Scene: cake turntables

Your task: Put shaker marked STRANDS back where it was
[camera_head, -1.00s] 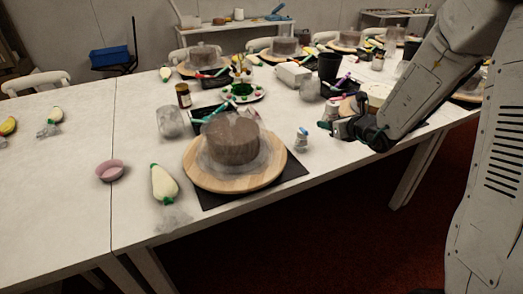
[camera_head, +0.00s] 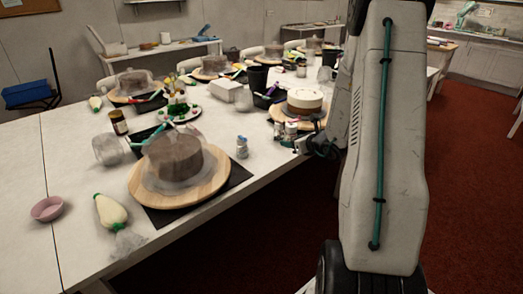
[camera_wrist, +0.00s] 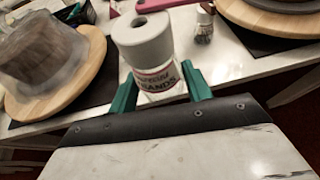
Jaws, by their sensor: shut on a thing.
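In the wrist view, the shaker marked STRANDS (camera_wrist: 158,75) has a broad white cap with a hole and a label ending in "ANDS". It stands between the two teal fingers of my gripper (camera_wrist: 161,90), which is shut on it. In the head view my gripper (camera_head: 306,144) is near the table's right edge, by the white-topped cake. The shaker's lower end is partly hidden by the gripper, and I cannot tell from these views whether it touches the table.
A small shaker with dark contents (camera_wrist: 204,24) stands beyond the held one. A blue-topped shaker (camera_head: 242,148) stands right of the near wooden turntable (camera_head: 207,193) with its brown cake. The white-topped cake (camera_head: 304,101) is behind my gripper.

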